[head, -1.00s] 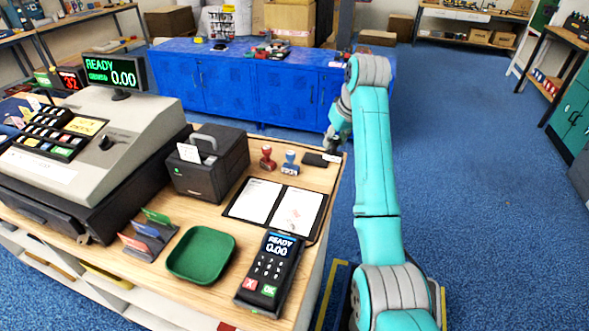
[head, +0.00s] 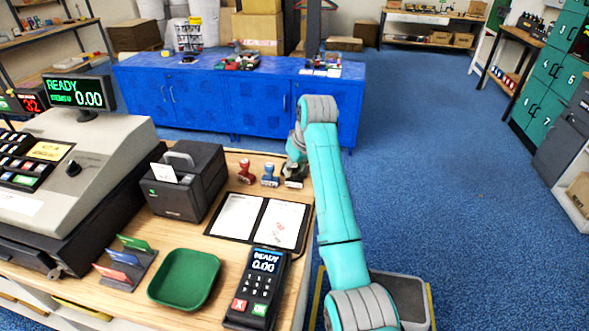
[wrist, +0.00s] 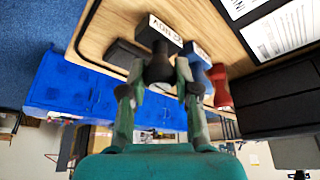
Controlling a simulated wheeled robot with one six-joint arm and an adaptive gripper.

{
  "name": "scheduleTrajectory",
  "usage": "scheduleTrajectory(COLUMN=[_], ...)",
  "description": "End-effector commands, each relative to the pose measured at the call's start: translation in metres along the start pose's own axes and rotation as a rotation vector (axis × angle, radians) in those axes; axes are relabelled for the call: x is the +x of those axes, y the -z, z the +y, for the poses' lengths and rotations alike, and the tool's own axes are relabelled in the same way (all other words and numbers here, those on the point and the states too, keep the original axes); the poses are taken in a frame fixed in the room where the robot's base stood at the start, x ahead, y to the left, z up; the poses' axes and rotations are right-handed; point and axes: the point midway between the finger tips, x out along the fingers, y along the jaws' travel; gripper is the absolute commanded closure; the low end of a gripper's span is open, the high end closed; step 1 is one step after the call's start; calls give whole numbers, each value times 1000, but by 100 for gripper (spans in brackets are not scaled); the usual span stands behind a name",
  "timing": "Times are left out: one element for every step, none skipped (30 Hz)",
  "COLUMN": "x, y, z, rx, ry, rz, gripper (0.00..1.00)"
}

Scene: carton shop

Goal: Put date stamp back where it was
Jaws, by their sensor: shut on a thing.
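The date stamp (wrist: 160,38) is black, with a dark round handle and a white label carrying dark print. My gripper (wrist: 157,76) is shut on its handle in the wrist view. In the head view, my gripper (head: 295,165) is at the counter's far right corner, right of the blue stamp, and partly hides the date stamp (head: 293,183). I cannot tell if its base touches the counter. The blue stamp (head: 270,175) stands close beside it, and the red stamp (head: 246,172) is further left. A dark flat block (wrist: 124,53) lies on the other side in the wrist view.
An open black folder with white sheets (head: 261,219) lies in front of the stamps. A black printer (head: 184,182) stands left. A card terminal (head: 256,288) and green tray (head: 184,279) are nearer. The counter's right edge is close to my arm.

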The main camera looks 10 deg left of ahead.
Motion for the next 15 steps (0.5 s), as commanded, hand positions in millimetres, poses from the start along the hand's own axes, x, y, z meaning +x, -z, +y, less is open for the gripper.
scheduleTrajectory(x=[5,6,7,7,7,7,7,7,7,7,8,9,9,9,9], y=[-2,-2,-3,-3,-2,-2,-2,-2,-2,-3,-3,-4,-4,-4,-4], z=[0,0,0,0,0,0,0,0,0,0,0,0,0,0,0], rx=[0,0,0,0,0,0,0,0,0,0,0,0,0,0,0], ry=[0,0,-1,-1,-1,-1,-1,-1,-1,-1,-1,0,0,0,0], rz=[1,1,2,2,2,2,2,2,2,2,1,1,1,1,1], gripper=[91,91,91,91,91,91,91,91,91,91,91,91,64,56,46])
